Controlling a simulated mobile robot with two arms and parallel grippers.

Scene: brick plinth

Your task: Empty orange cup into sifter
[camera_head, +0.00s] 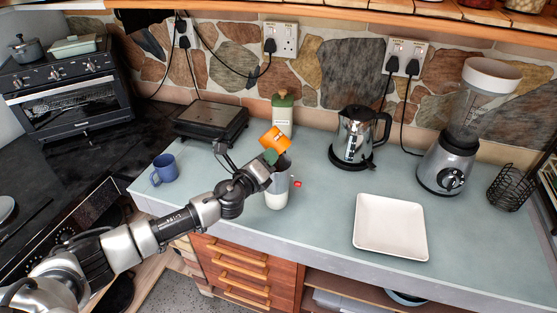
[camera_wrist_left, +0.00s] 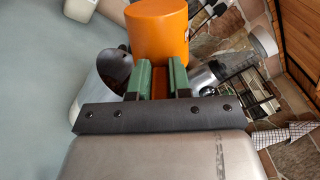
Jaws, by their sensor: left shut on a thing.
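The orange cup (camera_head: 276,138) is held in the air, tilted, above the counter in the head view. It also shows at the top middle of the left wrist view (camera_wrist_left: 158,30). My left gripper (camera_head: 270,157), with green fingers, is shut on the cup's handle side; the fingers also show in the left wrist view (camera_wrist_left: 161,80). A grey and white cylindrical vessel (camera_head: 278,195), which looks like the sifter, stands upright just below the gripper and cup. The gripper partly hides its top. The cup's inside is hidden. My right gripper is not in view.
A blue mug (camera_head: 165,169) and a black grill (camera_head: 211,118) stand to the left. A green-lidded canister (camera_head: 282,114) is behind the cup. A kettle (camera_head: 357,137), white square plate (camera_head: 390,227) and blender (camera_head: 456,143) stand to the right. The front middle counter is clear.

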